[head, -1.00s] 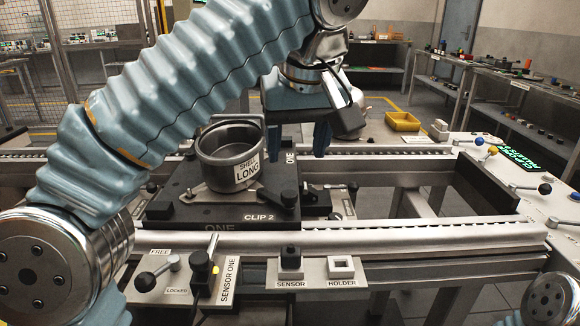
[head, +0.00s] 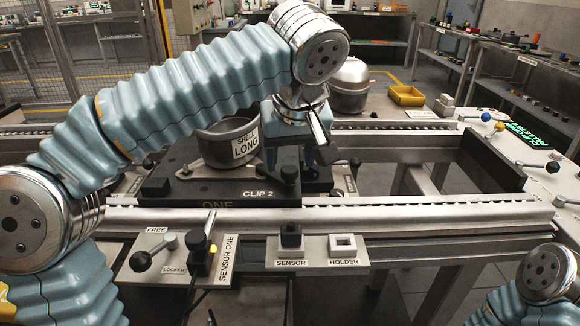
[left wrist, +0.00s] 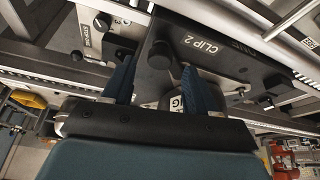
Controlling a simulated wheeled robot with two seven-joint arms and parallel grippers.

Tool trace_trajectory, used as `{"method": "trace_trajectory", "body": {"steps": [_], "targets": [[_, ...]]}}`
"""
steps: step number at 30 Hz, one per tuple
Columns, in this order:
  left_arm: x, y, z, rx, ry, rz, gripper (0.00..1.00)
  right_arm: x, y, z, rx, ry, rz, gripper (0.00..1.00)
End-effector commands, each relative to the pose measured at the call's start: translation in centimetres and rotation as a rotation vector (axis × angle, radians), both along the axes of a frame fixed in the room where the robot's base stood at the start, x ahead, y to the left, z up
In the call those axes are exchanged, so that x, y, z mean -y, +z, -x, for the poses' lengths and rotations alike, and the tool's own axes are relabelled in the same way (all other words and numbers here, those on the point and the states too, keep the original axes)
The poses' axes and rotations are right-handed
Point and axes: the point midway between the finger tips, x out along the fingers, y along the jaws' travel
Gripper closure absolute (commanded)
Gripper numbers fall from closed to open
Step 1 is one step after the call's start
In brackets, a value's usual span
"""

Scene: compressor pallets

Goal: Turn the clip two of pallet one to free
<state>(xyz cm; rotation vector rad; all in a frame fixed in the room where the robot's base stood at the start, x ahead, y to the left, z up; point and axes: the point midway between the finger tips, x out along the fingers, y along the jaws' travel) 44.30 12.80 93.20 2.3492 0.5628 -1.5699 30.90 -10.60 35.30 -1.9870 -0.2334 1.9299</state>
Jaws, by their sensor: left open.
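Pallet one (head: 217,206) is a dark plate on the rail, with its ONE and CLIP 2 labels on the front edge. Clip two (head: 289,174) shows as a dark knob at the plate's right front corner. In the left wrist view the knob of clip two (left wrist: 160,55) lies just beyond the fingertips, beside the CLIP 2 label. My left gripper (head: 290,160) is open above and behind this knob, pointing down, with the knob between the lines of its two blue fingers (left wrist: 160,75). I cannot tell whether they touch it. My right gripper is out of view.
A metal shell labelled SHELL LONG (head: 230,140) stands on the pallet, close to the left of my gripper. In front are the sensor one panel (head: 150,262) with a lever, the sensor block (head: 291,240) and the holder (head: 343,245). The rail to the right is clear.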

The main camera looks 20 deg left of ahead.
Motion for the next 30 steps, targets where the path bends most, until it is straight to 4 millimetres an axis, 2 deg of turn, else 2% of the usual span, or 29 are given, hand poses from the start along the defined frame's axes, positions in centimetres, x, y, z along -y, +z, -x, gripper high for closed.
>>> {"method": "trace_trajectory", "body": {"steps": [1,6,16,27,30], "targets": [[-0.2,-1.1,-0.3,-0.002,0.002,0.000,0.42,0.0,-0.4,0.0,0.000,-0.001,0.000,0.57],[-0.5,-2.5,-0.9,-0.001,0.000,0.000,0.42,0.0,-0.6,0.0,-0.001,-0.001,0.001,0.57],[-0.5,-2.8,-1.0,0.000,0.000,0.000,0.42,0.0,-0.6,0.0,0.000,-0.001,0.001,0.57],[-0.5,-2.8,-1.0,0.000,0.000,0.000,0.97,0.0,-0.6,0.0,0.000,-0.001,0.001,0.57],[-0.5,-2.8,-1.0,0.000,0.000,0.000,1.00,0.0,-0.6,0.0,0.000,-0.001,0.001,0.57]]}}
